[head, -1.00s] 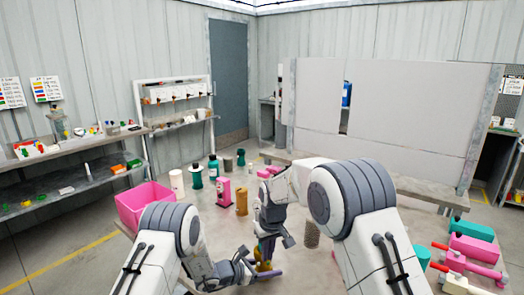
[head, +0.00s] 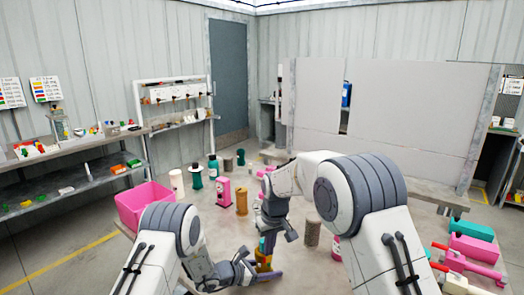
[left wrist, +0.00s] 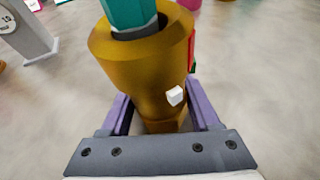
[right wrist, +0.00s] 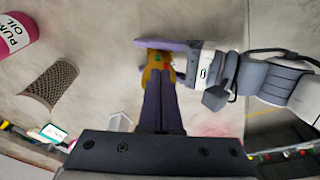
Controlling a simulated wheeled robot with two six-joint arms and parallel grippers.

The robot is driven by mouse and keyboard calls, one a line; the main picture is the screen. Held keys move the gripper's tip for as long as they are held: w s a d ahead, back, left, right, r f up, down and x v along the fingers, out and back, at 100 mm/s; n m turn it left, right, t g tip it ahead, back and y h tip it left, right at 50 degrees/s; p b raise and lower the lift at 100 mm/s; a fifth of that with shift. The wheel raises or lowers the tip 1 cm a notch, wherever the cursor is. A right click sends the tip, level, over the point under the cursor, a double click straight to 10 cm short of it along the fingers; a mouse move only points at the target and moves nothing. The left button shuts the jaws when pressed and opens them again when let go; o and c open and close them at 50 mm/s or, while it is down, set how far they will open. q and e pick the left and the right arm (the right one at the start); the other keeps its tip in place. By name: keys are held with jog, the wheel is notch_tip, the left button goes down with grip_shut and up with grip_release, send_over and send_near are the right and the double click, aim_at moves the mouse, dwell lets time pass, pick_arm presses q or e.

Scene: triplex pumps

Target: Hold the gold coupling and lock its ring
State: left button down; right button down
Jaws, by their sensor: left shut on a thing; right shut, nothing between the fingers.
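The gold coupling (head: 263,262) stands low at the front middle of the table and fills much of the left wrist view (left wrist: 145,65). A teal part with a dark band (left wrist: 130,14) sits in its top opening. A small white nub (left wrist: 175,96) sticks out of its side. My left gripper (head: 262,272) is shut around the coupling's lower body, one purple finger on each side. My right gripper (head: 267,244) is shut and empty, pointing down just above the coupling. In the right wrist view its closed fingers (right wrist: 162,80) cover part of the coupling (right wrist: 155,62); contact cannot be told.
A pink bin (head: 143,203) stands at the table's left. Several bottles and a gold cylinder (head: 241,201) stand behind my grippers. A mesh cylinder (head: 312,233) and a pink oil bottle (right wrist: 15,35) are near my right arm. Pink and teal parts lie at the right.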

pick_arm(q)
jog(key=shift+w+a, duration=0.1)
pick_arm(e)
jog(key=shift+w+a+r, duration=0.1)
jog(key=shift+r, duration=1.85)
pick_arm(q)
jog(key=shift+c, duration=0.2)
grip_release()
jog(key=shift+r, duration=0.1)
